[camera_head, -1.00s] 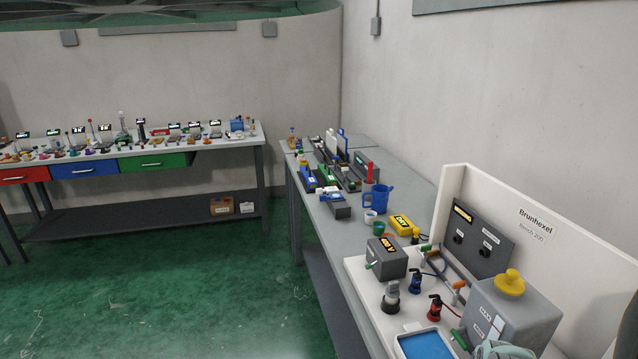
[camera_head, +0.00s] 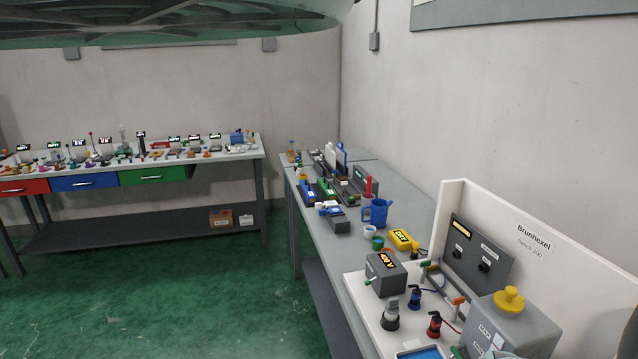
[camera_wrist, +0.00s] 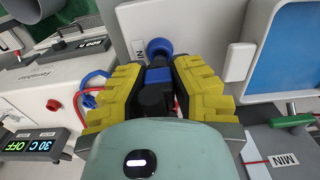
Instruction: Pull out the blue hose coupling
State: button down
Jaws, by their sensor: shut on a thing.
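In the wrist view my gripper (camera_wrist: 158,74) has its yellow fingers closed on the two sides of a blue hose coupling (camera_wrist: 158,48). A round blue end shows beyond the fingertips, and a blue band and a black part lie between the fingers. The pale surface of the machine is behind it. I cannot tell whether the coupling is still seated, as the fingers and my wrist hide much of it.
In the wrist view, a blue tray (camera_wrist: 290,45) is upper right, a green handle (camera_wrist: 291,121) lower right, and a blue hose (camera_wrist: 92,84) left. In the head view, a grey box (camera_head: 386,275), red fitting (camera_head: 434,325) and tank (camera_head: 510,328) crowd the bench.

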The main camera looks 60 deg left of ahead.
jog(key=shift+r+p, duration=1)
jog(key=shift+r, duration=0.85)
jog(key=shift+r+p, duration=0.7)
jog(key=shift+r, duration=0.7)
